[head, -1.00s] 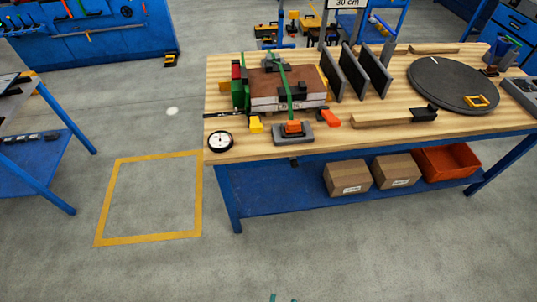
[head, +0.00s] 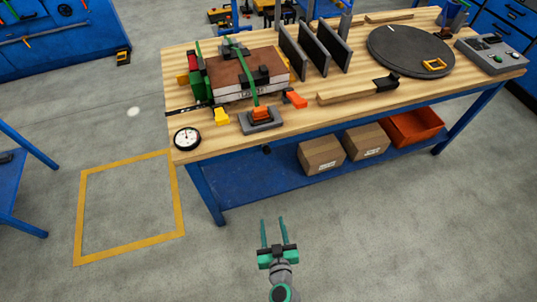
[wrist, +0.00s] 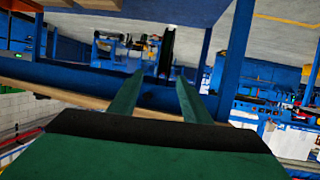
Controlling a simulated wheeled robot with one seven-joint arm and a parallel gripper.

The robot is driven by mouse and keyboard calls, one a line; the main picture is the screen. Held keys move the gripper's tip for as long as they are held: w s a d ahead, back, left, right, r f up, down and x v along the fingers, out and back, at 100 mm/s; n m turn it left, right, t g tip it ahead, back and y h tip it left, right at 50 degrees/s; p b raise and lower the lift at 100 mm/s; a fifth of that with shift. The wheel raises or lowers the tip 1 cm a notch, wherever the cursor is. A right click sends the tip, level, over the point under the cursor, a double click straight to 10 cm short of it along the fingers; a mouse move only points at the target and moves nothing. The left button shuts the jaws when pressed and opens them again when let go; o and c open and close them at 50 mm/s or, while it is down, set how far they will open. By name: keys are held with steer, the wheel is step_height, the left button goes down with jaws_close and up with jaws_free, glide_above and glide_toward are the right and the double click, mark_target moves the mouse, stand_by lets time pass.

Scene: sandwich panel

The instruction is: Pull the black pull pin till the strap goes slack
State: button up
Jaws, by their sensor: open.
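A green strap (head: 254,92) runs over a brown-and-white panel stack (head: 230,78) on the bench, down to an orange buckle (head: 261,113) on a grey base plate. A small black knob (head: 267,149), which looks like the pull pin, sits at the bench's front edge below the buckle. A dark upright piece between the fingers in the wrist view (wrist: 167,52) may be the same part; I cannot tell. My gripper (head: 273,219) is open and empty, low in front of the bench and apart from the knob. Its green fingers also show in the wrist view (wrist: 160,76).
The wooden bench top (head: 300,120) also holds a round dial gauge (head: 187,138), black upright plates (head: 310,48) and a dark turntable (head: 410,52). Boxes (head: 322,155) and an orange bin (head: 412,125) stand on the blue lower shelf. The floor before the bench is clear.

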steer(key=w+r+n+t+y, duration=0.1)
steer(key=w+r+y, duration=0.1)
steer(key=w, duration=0.6)
steer(key=n+t+y, duration=0.2)
steer(key=n, duration=0.1)
glide_toward(268, 152)
steer(key=x, duration=0.9)
